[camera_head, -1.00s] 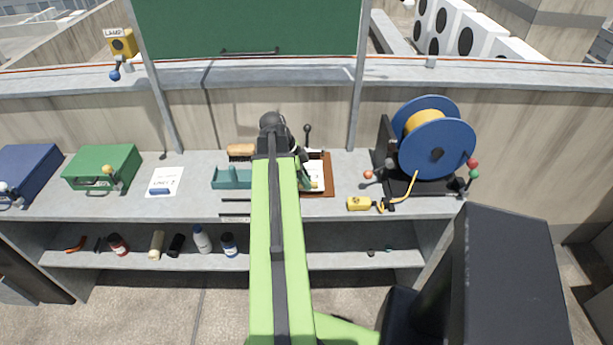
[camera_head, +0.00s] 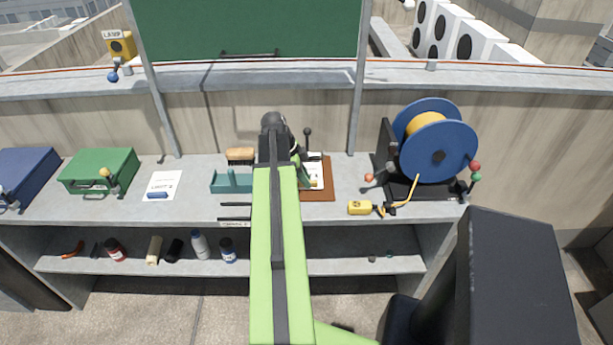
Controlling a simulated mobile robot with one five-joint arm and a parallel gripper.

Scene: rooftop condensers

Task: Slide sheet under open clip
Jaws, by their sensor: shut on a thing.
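A brown clipboard (camera_head: 318,193) lies on the bench in the middle, partly behind my arm. A white sheet (camera_head: 315,174) shows over it, with a small yellow mark; its left part is hidden. A dark lever with a ball knob (camera_head: 307,132) stands at the board's back edge, apparently part of the clip. The clip's jaw and its opening are hidden. My gripper (camera_head: 304,178) is at the left side of the board, mostly hidden by my green arm. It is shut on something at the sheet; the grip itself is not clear.
A teal holder (camera_head: 232,183) and brush (camera_head: 240,154) stand left of the board. A paper with a blue object (camera_head: 161,186) lies further left, beside a green case (camera_head: 98,170). A blue reel (camera_head: 438,145) and yellow plug (camera_head: 360,208) are at right.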

